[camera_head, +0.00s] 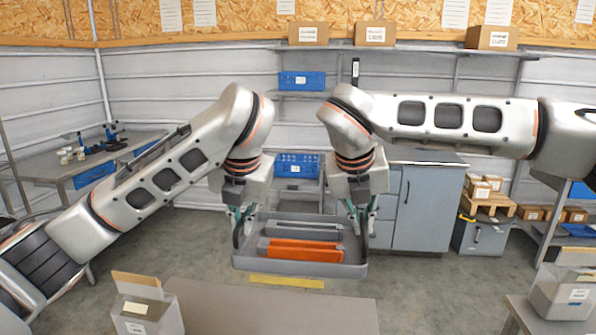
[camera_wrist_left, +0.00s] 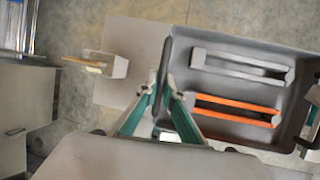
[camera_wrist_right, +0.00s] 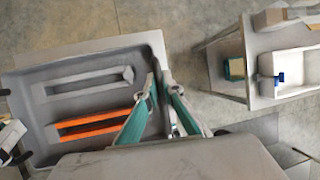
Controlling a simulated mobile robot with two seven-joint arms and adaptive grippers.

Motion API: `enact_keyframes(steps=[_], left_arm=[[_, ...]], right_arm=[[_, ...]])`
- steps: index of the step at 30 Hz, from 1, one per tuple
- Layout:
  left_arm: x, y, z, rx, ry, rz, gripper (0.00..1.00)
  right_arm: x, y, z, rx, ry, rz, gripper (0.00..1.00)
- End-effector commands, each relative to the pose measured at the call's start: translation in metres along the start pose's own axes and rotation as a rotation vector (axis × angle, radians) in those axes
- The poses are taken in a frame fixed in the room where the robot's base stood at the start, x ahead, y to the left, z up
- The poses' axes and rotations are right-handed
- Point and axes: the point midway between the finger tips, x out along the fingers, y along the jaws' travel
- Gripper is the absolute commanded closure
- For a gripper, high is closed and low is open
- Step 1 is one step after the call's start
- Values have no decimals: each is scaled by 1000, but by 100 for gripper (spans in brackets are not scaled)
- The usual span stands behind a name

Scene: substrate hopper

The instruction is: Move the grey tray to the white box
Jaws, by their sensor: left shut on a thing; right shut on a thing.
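The grey tray (camera_head: 300,269) hangs in the air between my two grippers, roughly level, above the floor behind a near table. It holds an orange bar-shaped part (camera_head: 305,250) and a grey bar-shaped part (camera_head: 303,228). My left gripper (camera_head: 239,222) is shut on the tray's left wall, and my right gripper (camera_head: 358,218) is shut on its right wall. The tray also shows in the left wrist view (camera_wrist_left: 232,37) and the right wrist view (camera_wrist_right: 100,48). A whitish box (camera_head: 150,313) with an open flap stands at the near table's left; another light box (camera_head: 562,298) stands at the right.
The near table (camera_head: 270,310) has a bare top in front of the tray. A yellow strip (camera_head: 287,282) shows just beyond it. A grey cabinet (camera_head: 424,205) stands behind my right arm. A workbench (camera_head: 85,160) is at the left. Shelves hold blue bins (camera_head: 301,81) and cartons.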

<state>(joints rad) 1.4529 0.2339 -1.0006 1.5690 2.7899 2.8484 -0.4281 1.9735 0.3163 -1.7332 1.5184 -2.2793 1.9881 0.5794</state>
Motion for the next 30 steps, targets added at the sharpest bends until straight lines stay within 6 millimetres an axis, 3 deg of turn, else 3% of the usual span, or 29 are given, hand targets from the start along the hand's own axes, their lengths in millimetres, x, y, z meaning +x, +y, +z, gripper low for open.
enact_keyframes(steps=[9, 30], left_arm=[[-7, -2, -15, 2, -3, 1, 100], [-6, -2, -15, 2, -1, 1, 100]], right_arm=[[-6, -2, -15, -2, -1, 1, 100], [-6, -2, -15, -1, -2, 0, 100]])
